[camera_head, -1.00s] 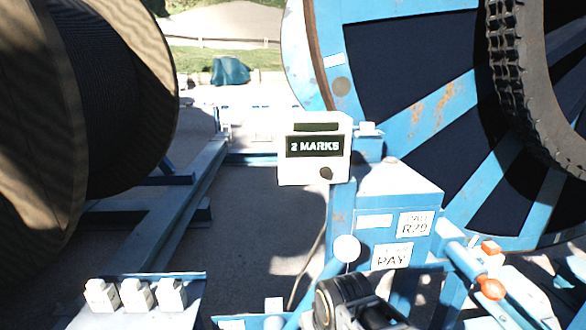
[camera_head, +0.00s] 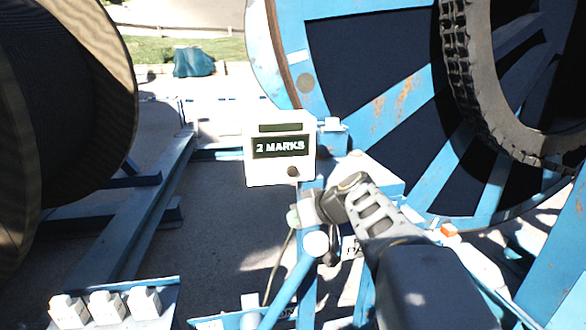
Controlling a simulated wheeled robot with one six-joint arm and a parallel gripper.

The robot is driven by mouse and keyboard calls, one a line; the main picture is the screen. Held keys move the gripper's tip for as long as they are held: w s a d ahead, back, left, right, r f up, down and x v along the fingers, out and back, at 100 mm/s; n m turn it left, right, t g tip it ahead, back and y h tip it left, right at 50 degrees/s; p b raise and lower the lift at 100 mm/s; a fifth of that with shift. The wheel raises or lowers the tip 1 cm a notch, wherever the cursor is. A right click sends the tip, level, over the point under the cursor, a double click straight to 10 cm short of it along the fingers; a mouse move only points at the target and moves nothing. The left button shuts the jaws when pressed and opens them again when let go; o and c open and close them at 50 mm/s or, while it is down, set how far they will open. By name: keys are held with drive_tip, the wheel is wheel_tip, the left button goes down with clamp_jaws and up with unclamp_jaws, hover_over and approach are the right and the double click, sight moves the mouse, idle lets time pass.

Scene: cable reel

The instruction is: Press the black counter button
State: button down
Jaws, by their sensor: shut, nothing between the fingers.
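The white counter box (camera_head: 255,174) stands on a blue post near the middle of the head view. Its dark display (camera_head: 281,146) reads "2 MARKS". The black counter button (camera_head: 292,172) is a small dark round knob at the lower right of its face. My gripper (camera_head: 294,216) is shut and empty, just below the box and under the button. A small gap seems to lie between the gripper and the button; the exact depth between them cannot be told. My arm comes in from the lower right and hides part of the blue control housing.
A large cable drum (camera_head: 95,95) stands at left. A big blue reel (camera_head: 355,55) and a knobbly tyre (camera_head: 455,75) fill the right. A white ball-topped lever (camera_head: 315,243) stands just below my gripper. Several white blocks (camera_head: 106,308) sit at lower left. An orange part (camera_head: 449,230) lies right of my arm.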

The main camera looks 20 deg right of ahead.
sight(292, 171)
drive_tip(key=d+r, duration=0.1)
drive_tip(key=w+d+r+t, duration=0.2)
drive_tip(key=r, duration=0.1)
drive_tip(key=shift+w+d+n, duration=0.1)
drive_tip(key=shift+d+n, duration=0.15)
drive_tip(key=shift+n, duration=0.05)
drive_tip(key=shift+w+d+p, duration=0.3)
drive_tip(key=shift+w+p, duration=0.35)
drive_tip(key=shift+w, duration=0.8)
drive_tip(key=shift+w+d+p, duration=0.25)
drive_tip(key=shift+w+p, duration=0.4)
drive_tip(key=shift+w, duration=0.75)
drive_tip(key=shift+w+d+p, duration=0.3)
drive_tip(key=shift+w+p, duration=0.35)
drive_tip(key=shift+w, duration=0.8)
drive_tip(key=shift+w+f, duration=0.1)
drive_tip(key=shift+w, duration=0.05)
